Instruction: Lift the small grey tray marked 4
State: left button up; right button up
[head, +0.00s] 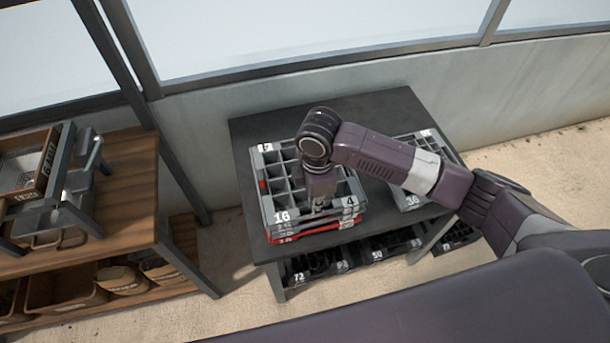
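A grey tray stack (278,226) stands on the dark table, with a large "16" on its front and red edges lower down. A white label reading "4" (350,202) shows at the stack's front right corner. The small grey tray that bears it is largely hidden by my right arm, and I cannot make out its full outline. My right gripper (320,208) points down over the front right of the stack, close beside the "4" label. Its fingertips are small and partly hidden, so I cannot tell whether they touch or hold the tray. My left gripper is out of view.
The dark table (375,106) has bare room behind the stack. Another grey tray marked 36 (412,200) lies to the right, partly under my arm. Dark trays (318,266) sit on the lower shelf. A wooden shelf unit (130,190) stands at left.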

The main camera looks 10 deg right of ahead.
notch_tip(320, 180, down, 4)
jog(key=shift+s+f+p, duration=0.15)
jog(key=shift+f+p, duration=0.1)
jog(key=shift+p, duration=0.55)
jog(key=shift+f, duration=0.3)
grip_shut()
jog(key=shift+r, duration=0.1)
